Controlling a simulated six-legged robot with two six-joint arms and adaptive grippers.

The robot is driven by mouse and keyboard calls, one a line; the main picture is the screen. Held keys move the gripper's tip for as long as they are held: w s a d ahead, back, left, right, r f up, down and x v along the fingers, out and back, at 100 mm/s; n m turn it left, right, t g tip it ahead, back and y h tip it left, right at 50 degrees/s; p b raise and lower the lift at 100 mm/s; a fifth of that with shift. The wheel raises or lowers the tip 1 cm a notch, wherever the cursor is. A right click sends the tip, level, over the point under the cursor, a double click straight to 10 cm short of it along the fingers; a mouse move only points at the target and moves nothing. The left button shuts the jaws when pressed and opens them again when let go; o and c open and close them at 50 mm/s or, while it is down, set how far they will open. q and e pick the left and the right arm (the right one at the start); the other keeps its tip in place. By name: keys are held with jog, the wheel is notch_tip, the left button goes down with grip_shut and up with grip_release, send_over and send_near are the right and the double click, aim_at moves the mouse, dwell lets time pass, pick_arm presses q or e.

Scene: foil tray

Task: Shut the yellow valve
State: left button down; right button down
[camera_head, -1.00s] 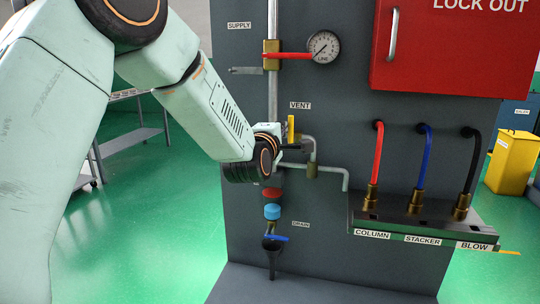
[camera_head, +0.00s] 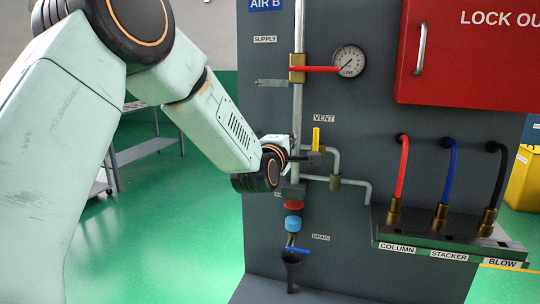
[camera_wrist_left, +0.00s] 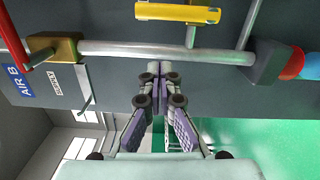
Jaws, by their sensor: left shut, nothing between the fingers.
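The yellow valve handle (camera_head: 316,138) stands upright on the panel under the VENT label. In the left wrist view the yellow handle (camera_wrist_left: 178,12) lies at the top edge, roughly parallel to the grey supply pipe (camera_wrist_left: 150,52). My left gripper (camera_head: 312,157) is just below the handle in the head view, in front of the vent piping. In the left wrist view my left gripper (camera_wrist_left: 158,70) is shut, with nothing between its fingertips. The fingertips appear apart from the handle, though the exact depth gap is hard to tell. My right gripper is in neither view.
A red supply handle (camera_head: 314,69) and a gauge (camera_head: 348,61) are above. A red lockout box (camera_head: 465,60) is at upper right. A hose manifold (camera_head: 440,238) juts out at right.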

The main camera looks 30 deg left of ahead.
pick_arm(q)
jog(key=s+d, duration=0.1)
jog(key=s, duration=0.9)
jog(key=shift+d, duration=0.4)
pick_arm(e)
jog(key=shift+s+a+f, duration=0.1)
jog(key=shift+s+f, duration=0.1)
pick_arm(q)
jog(key=shift+w+d, duration=0.1)
